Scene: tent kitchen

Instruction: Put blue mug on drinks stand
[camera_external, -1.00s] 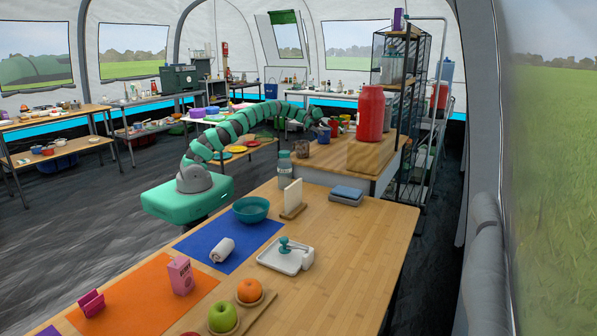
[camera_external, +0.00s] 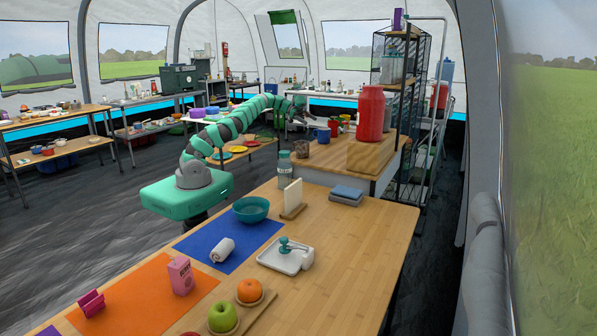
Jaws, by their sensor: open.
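The blue mug (camera_external: 323,136) stands upright on the far left part of a wooden-topped counter (camera_external: 336,157), which also bears a large red drinks dispenser (camera_external: 369,114). I take this counter to be the drinks stand, though no label shows. My gripper (camera_external: 303,121) is small and dark in this view, up and to the left of the mug. It is open and looks apart from the mug. Its fingertips are too small to make out clearly.
A brown jar (camera_external: 302,149) stands left of the mug, and a red container (camera_external: 334,128) is close behind it. A wire shelf (camera_external: 413,85) rises at right.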

